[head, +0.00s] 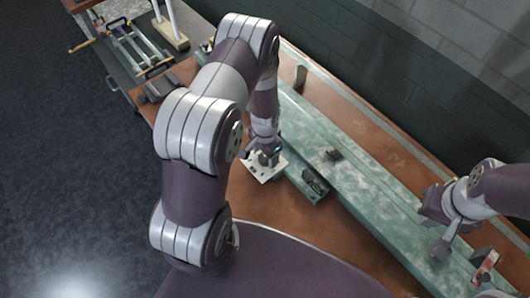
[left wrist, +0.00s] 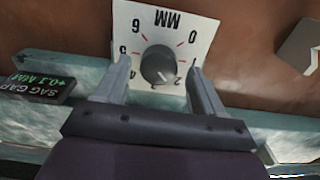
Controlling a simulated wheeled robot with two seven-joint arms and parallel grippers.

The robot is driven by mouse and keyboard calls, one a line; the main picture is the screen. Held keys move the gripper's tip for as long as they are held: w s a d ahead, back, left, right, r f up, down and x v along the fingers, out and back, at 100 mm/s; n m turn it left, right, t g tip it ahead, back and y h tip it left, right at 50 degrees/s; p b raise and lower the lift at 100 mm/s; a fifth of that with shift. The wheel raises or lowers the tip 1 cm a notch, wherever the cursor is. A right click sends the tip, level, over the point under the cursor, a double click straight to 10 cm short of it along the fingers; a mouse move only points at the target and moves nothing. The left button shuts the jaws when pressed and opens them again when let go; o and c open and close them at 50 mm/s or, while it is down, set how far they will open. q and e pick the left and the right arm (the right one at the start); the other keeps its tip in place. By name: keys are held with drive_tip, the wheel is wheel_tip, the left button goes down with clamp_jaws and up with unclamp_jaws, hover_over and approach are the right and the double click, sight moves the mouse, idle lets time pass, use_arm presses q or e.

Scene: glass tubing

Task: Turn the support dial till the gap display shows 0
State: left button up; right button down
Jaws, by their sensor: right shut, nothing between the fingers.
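The support dial (left wrist: 158,65) is a dark round knob on a white plate (left wrist: 205,20) with numbers and "MM", seen upside down in the left wrist view. In the head view the plate (head: 264,175) lies under my left gripper (head: 266,157), which hides the knob. My left gripper (left wrist: 160,72) is open, one finger each side of the knob, with visible room between fingers and knob. The gap display (left wrist: 40,88), labelled "SAG GAP", shows a small green positive reading, seemingly +0.1 or +0.3 MM. My right gripper (head: 440,228) is shut and empty over the green beam.
The long green beam (head: 350,195) runs along the brown table (head: 260,208). The display box (head: 314,182) stands beside the plate. A small dark block (head: 332,154) sits on the beam. A red and white item (head: 485,262) is near my right gripper. A side bench with tools (head: 130,45) stands at back left.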

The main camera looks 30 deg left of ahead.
use_arm(q)
drive_tip(key=shift+r, duration=0.25)
wheel_tip(320, 180, up, 12)
drive_tip(key=b, duration=0.2)
drive_tip(key=shift+s, duration=0.1)
